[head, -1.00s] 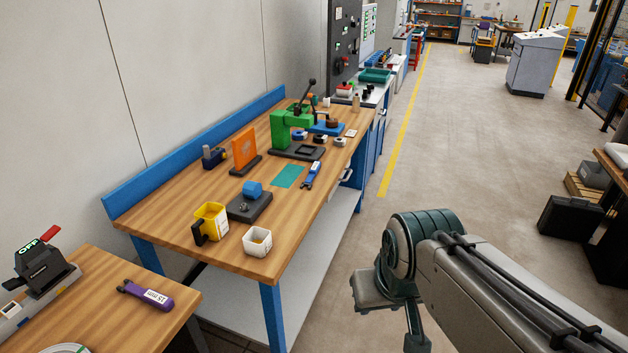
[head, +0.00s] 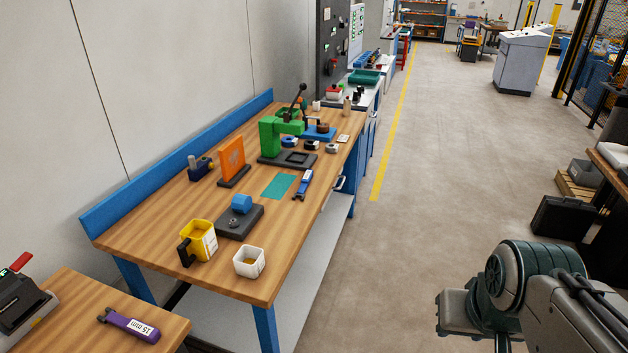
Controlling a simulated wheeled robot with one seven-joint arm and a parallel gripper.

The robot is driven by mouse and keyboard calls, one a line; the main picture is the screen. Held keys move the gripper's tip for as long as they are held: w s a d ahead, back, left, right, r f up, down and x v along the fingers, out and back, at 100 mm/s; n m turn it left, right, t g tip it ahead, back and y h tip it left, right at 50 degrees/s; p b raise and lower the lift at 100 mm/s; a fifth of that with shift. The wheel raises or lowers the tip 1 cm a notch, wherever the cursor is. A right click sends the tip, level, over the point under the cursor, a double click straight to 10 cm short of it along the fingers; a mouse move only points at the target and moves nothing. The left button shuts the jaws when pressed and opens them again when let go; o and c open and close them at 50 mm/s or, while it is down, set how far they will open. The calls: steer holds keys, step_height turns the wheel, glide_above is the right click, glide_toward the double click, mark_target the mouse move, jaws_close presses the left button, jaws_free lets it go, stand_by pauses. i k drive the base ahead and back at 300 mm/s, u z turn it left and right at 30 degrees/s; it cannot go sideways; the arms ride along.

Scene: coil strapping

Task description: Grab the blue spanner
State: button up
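The blue spanner (head: 303,185) lies flat on the wooden workbench (head: 160,213), near its right edge, just right of a teal mat (head: 279,186). It has a blue handle with a white label and a dark head at the near end. Nothing touches it. My arm shows at the lower right, over the floor and apart from the bench. My gripper is outside the picture.
A purple spanner (head: 130,325) labelled 15 mm lies on a nearer table. Around the blue spanner stand a green press (head: 270,137), a black block with a blue knob (head: 236,222), a white cup (head: 249,261) and a yellow container (head: 201,238). The aisle floor (head: 400,240) is clear.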

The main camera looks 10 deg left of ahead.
mark_target(305, 181)
steer(key=i, duration=3.4)
steer(key=u, duration=2.75)
